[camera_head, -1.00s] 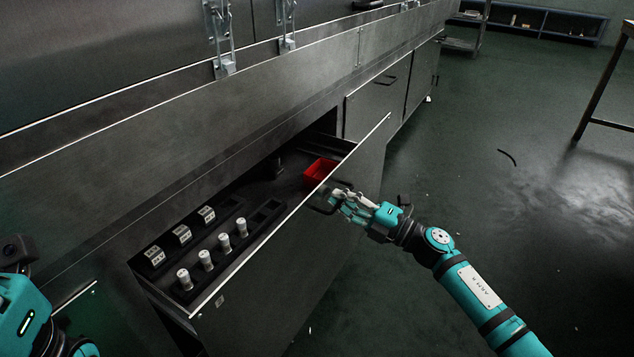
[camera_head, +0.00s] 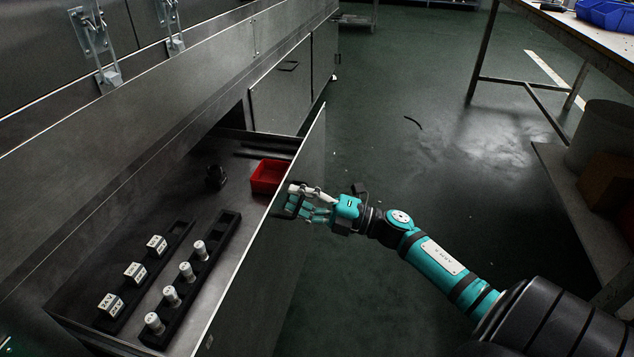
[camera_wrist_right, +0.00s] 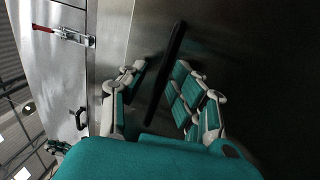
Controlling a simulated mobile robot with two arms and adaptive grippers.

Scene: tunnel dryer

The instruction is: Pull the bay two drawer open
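The bay two drawer (camera_head: 228,308) stands pulled well out of the dark metal cabinet. My right gripper (camera_head: 298,203) is at the outer side of the drawer front, near its far end.
Inside the drawer are a red bin (camera_head: 268,178), a dark small object (camera_head: 215,177), white-topped cylinders (camera_head: 186,271) and white labelled blocks (camera_head: 135,272) in black racks. A table (camera_head: 590,45) stands at right.

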